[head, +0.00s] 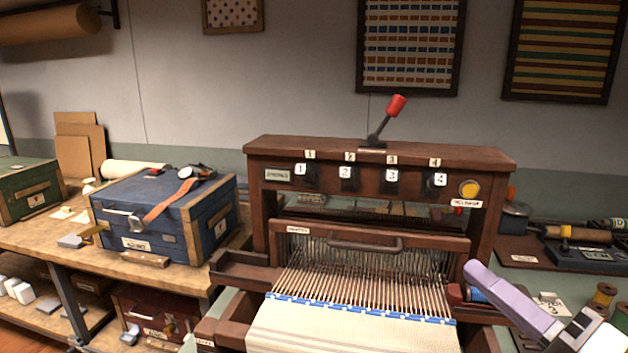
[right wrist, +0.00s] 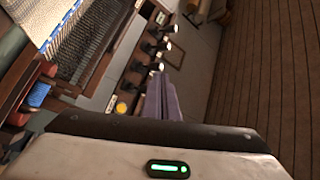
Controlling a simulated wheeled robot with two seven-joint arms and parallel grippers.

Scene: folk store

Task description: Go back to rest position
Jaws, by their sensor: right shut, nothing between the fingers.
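My right gripper (head: 476,271) comes in from the lower right of the head view. Its pale purple fingers are shut together with nothing between them, pointing up and left beside the loom's right side. The shut fingers also show in the right wrist view (right wrist: 162,100), with the loom's front beyond them. My left gripper is not in view. The wooden table loom (head: 380,146) stands in the middle, with numbered tabs, a yellow button (head: 469,189) and a red-knobbed lever (head: 396,105) on top.
A blue chest (head: 150,218) with an orange strap stands on the wooden bench at left, and a green chest (head: 30,195) beyond it. Thread spools (head: 605,294) and a card (head: 550,303) lie at right near my gripper. A dark device (head: 585,250) stands behind them.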

